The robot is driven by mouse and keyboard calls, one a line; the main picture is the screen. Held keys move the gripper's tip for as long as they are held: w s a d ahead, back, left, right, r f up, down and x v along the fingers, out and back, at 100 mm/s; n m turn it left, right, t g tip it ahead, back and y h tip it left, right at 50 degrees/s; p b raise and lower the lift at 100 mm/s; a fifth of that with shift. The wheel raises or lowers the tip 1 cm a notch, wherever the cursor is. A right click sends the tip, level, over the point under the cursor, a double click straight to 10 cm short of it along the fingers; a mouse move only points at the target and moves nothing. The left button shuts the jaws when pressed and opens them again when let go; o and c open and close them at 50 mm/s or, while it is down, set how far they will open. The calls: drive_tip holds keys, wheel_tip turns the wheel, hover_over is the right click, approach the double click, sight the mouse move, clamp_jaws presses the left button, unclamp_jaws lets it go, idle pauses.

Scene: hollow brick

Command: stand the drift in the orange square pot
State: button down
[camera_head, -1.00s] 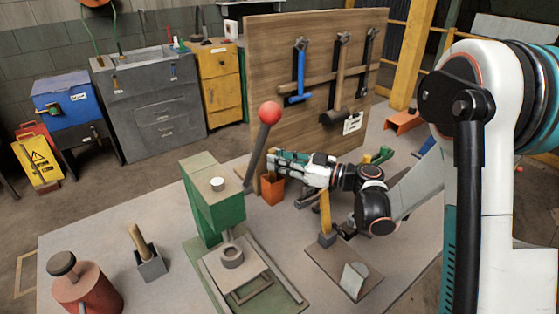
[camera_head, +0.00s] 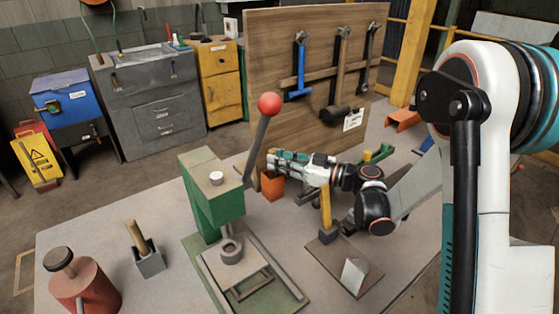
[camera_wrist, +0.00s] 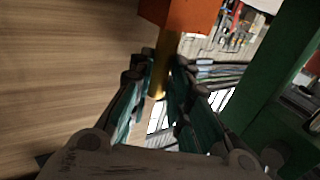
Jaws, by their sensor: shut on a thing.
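The orange square pot (camera_head: 272,186) stands on the table at the foot of the wooden tool board, behind the green press. It also shows at the top of the wrist view (camera_wrist: 182,12). My gripper (camera_head: 274,161) is level, with its fingertips just above the pot. In the wrist view its fingers (camera_wrist: 160,72) are closed around a yellow-brown drift (camera_wrist: 160,78). The drift runs from between the fingers up to the pot's edge in that picture. I cannot tell whether its end is inside the pot or apart from it. The drift is hidden by the fingers in the head view.
The green press (camera_head: 215,200) with its red-knobbed lever (camera_head: 262,135) stands close left of my gripper. The wooden board (camera_head: 290,110) rises right behind it. A yellow-handled tool (camera_head: 325,210) stands upright nearby. A grey pot (camera_head: 150,262) and red can (camera_head: 85,290) are front left.

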drive_tip(key=shift+f, duration=0.95)
drive_tip(key=c, duration=1.4)
unclamp_jaws()
drive_tip(key=v, duration=0.7)
drive_tip(key=shift+s+d, duration=0.15)
drive_tip(key=shift+d, duration=0.1)
